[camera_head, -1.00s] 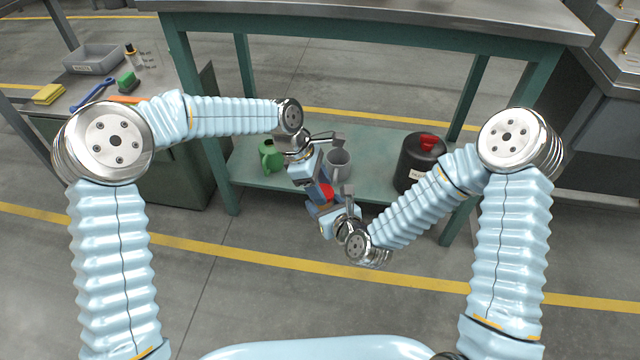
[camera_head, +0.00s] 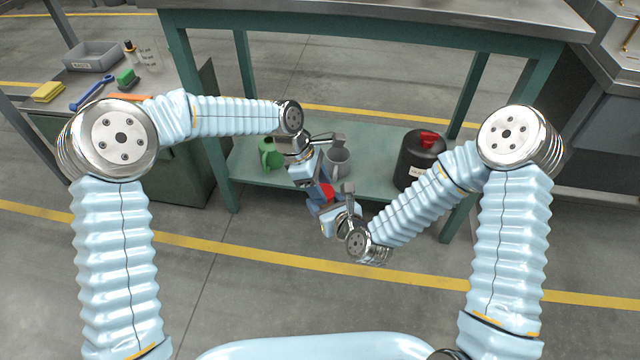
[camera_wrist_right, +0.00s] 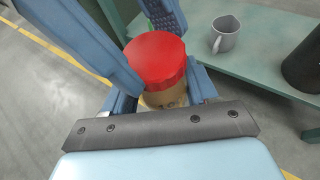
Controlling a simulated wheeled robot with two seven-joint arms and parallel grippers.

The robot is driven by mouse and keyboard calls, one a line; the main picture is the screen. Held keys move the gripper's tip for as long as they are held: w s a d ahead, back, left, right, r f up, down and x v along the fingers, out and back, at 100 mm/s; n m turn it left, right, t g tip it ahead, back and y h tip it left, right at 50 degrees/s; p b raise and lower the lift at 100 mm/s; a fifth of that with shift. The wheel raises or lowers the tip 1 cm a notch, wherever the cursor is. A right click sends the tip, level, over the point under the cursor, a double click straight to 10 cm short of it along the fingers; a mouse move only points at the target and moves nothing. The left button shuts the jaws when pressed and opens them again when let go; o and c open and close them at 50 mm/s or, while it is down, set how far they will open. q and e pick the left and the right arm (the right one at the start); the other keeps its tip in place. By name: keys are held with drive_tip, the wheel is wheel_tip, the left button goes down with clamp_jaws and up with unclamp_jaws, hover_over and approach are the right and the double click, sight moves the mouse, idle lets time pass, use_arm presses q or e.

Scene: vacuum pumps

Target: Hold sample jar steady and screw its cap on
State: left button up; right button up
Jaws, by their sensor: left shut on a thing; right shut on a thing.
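The sample jar (camera_wrist_right: 168,98) has a tan body and shows under its red cap (camera_wrist_right: 155,60) in the right wrist view. The cap sits over the jar's top; whether its threads are engaged cannot be told. My left gripper (camera_head: 323,190) reaches down from the upper left, its blue fingers closed on the cap (camera_head: 327,192). My right gripper (camera_head: 336,210) is just below it, shut on the jar, which fingers mostly hide in the head view. Both grippers hold the pair in the air in front of the green bench.
A grey mug (camera_head: 338,163), a green watering can (camera_head: 270,155) and a black canister (camera_head: 418,160) stand on the bench's lower shelf (camera_head: 375,150) close behind the grippers. A side table at left holds a grey tray (camera_head: 93,57), brushes and a yellow sponge (camera_head: 47,92). The floor in front is clear.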

use_arm(q)
drive_tip(key=shift+a+f, duration=0.2)
drive_tip(key=shift+f, duration=0.25)
drive_tip(key=shift+s+r, duration=0.1)
drive_tip(key=shift+s+a+r, duration=0.1)
drive_tip(key=shift+s+r, duration=0.1)
drive_tip(key=shift+r, duration=0.25)
drive_tip(key=shift+r, duration=0.15)
